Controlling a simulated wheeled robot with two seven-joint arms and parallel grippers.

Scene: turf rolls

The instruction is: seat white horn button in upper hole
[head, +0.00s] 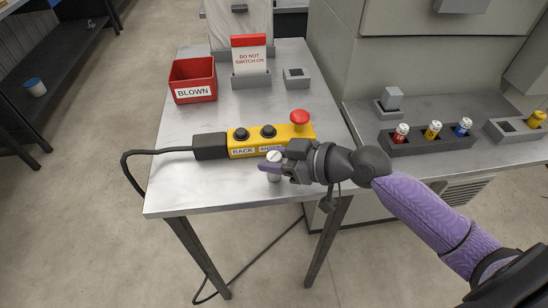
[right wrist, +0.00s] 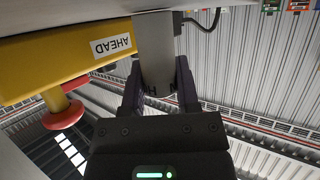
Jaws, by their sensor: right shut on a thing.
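A yellow control box (head: 290,133) lies on the table, with two black round buttons, a red mushroom button (head: 299,117) and white labels; one reads BACK. My right gripper (head: 272,168) is at the box's near edge. It is shut on a pale upright piece with a round white top (head: 274,156), which may be the white horn button. In the right wrist view, a grey piece (right wrist: 154,50) stands between the purple fingers, beside the yellow box (right wrist: 60,55) with its AHEAD label. No empty hole shows clearly on the box. My left gripper is out of view.
A red BLOWN bin (head: 193,80), a DO NOT SWITCH ON sign (head: 249,55) and a small grey block (head: 296,77) stand at the back. A black cable runs off the table's left. A rack (head: 420,138) of coloured capped pieces stands right. The table's front left is clear.

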